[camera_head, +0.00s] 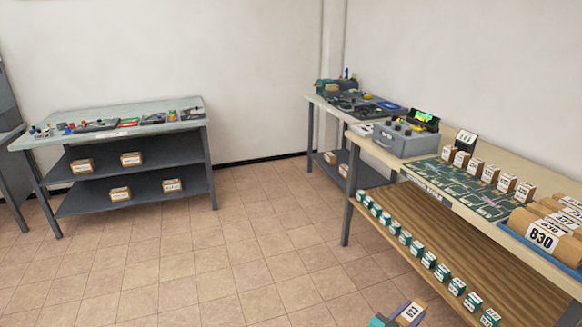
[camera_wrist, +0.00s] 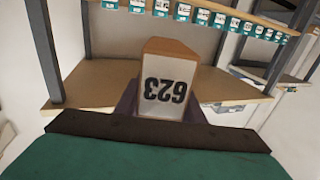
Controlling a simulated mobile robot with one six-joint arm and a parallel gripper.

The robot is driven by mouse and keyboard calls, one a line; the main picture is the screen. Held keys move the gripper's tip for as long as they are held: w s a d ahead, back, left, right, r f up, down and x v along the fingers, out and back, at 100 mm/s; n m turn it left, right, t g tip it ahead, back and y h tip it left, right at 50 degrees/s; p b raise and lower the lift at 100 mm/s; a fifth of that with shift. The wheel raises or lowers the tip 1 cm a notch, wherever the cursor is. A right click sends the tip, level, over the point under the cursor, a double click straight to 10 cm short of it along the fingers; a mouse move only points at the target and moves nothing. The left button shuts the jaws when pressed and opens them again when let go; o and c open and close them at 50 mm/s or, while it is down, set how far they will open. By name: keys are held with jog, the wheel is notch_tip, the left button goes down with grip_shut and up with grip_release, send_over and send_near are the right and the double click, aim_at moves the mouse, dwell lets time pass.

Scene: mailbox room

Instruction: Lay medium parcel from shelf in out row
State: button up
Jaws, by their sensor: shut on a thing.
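My gripper (camera_head: 398,314) is at the bottom edge of the head view, mostly cut off. It is shut on a brown parcel (camera_head: 411,312) with a white label reading 623. In the wrist view the same parcel (camera_wrist: 165,88) sits between the purple-grey fingers, its label upside down. In the head view it shows against the floor, in front of the right workbench. Brown parcels with white labels stand in a row (camera_head: 476,168) on the bench top. Larger parcels, one labelled 830 (camera_head: 542,236), sit in a blue tray (camera_head: 519,247) at right.
A wooden lower shelf (camera_head: 470,250) under the right bench (camera_head: 500,165) has small teal-and-white boxes along its edge. A grey case (camera_head: 400,138) stands on the bench. The left table (camera_head: 120,122) holds tools and parcels on its shelves. The floor (camera_head: 230,265) between is clear.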

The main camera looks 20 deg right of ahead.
jog(key=w+a+r+n+t+y+p, duration=0.1)
jog(key=w+a+r+n+t, duration=0.15)
jog(key=w+a+r, duration=0.7)
jog(key=w+a+r+n+t+y+p, duration=0.1)
jog(key=w+a+r+t+y, duration=0.15)
jog(key=w+a+r, duration=0.6)
jog(key=w+a+r+p, duration=0.1)
jog(key=a+r, duration=0.3)
jog(key=a, duration=0.8)
jog(key=w+a+r+p, duration=0.1)
jog(key=a+r, duration=0.4)
jog(key=a, duration=0.6)
jog(key=shift+w+a, duration=0.35)
jog(key=shift+a+h, duration=0.1)
jog(key=shift+h, duration=0.15)
